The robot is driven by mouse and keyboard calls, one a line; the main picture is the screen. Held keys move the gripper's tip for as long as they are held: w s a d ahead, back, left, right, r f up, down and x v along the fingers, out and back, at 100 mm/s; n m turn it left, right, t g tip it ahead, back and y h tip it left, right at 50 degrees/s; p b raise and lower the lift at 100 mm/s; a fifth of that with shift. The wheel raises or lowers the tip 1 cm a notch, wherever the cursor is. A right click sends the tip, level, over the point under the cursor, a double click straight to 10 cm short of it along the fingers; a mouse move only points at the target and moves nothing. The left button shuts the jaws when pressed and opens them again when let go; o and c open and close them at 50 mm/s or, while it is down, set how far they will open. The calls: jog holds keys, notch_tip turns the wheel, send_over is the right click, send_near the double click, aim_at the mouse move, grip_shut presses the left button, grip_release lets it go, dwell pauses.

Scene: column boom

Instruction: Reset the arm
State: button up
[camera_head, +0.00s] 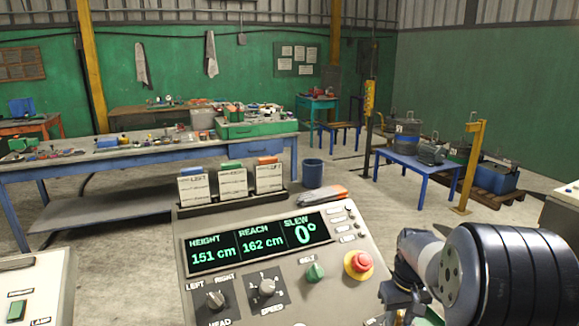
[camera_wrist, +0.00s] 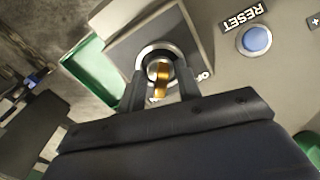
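In the wrist view a brass key-like piece (camera_wrist: 160,78) stands in a round metal collar on a grey plate. My gripper (camera_wrist: 160,88) has its two dark fingers on either side of the brass piece, with a gap visible at each side; touch cannot be judged. A blue round button (camera_wrist: 257,39) with a RESET label (camera_wrist: 243,15) sits to the right of the fingers. In the head view the console display (camera_head: 257,239) reads height 151 cm, reach 162 cm, slew 0°. My arm is at the lower right there, and the fingertips are not clear.
The console carries a red emergency button (camera_head: 358,264), a green knob (camera_head: 316,271) and dark dials (camera_head: 266,287). Cards stand in a rack (camera_head: 232,194) behind the display.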

jog(key=n, duration=0.5)
jog(key=shift+d+n, duration=0.1)
jog(key=shift+n, duration=0.2)
jog(key=n+b, duration=0.1)
jog(key=n, duration=0.4)
jog(key=shift+w, duration=0.1)
jog(key=shift+r, duration=2.7)
